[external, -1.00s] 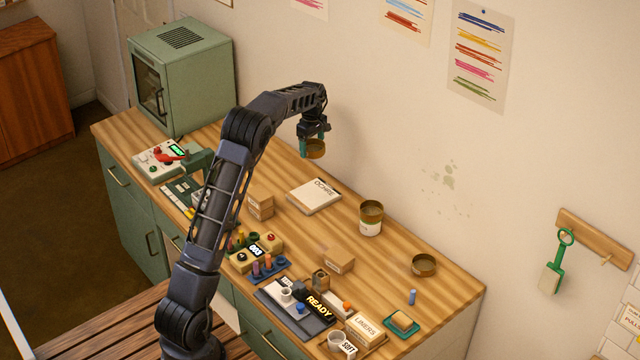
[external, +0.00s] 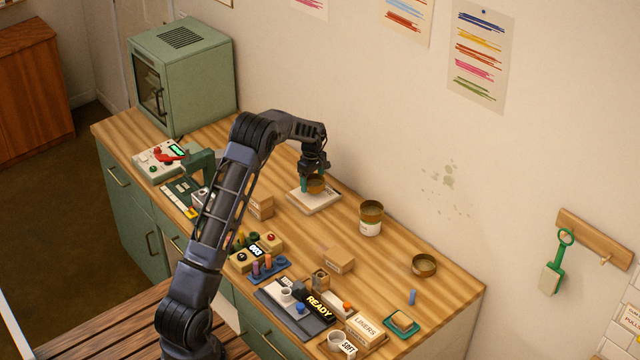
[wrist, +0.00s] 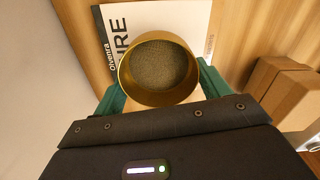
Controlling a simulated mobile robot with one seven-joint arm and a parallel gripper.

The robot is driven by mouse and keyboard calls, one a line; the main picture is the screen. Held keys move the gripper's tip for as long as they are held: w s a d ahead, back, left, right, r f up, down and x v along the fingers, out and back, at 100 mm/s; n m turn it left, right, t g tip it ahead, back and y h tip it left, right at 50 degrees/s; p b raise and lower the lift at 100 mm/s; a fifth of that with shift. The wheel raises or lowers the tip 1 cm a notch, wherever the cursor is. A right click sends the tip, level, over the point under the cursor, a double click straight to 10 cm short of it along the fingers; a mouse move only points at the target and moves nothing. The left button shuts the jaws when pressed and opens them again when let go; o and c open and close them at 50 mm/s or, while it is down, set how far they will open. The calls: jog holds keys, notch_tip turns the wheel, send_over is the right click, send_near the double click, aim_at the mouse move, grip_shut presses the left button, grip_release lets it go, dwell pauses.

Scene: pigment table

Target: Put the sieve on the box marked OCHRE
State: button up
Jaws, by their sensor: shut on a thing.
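The sieve, a round brass-coloured ring with a mesh bottom, is held between the green fingers of my gripper (external: 313,184). The sieve (external: 316,186) also fills the middle of the wrist view (wrist: 159,69). The white box marked OCHRE (external: 306,202) lies flat on the table directly below it; in the wrist view the box (wrist: 185,18) shows behind the sieve with part of its lettering covered. The sieve is over the box top. I cannot tell whether it touches the box or hangs just above it.
Cardboard boxes (external: 261,206) stand just left of the OCHRE box and show at the right of the wrist view. A brass-topped tin (external: 370,218) stands to its right. Another round brass dish (external: 424,265) lies further right. Bare wood lies between them.

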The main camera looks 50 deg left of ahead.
jog(key=shift+f, duration=1.3)
jog(key=shift+f, duration=0.15)
jog(key=o, duration=1)
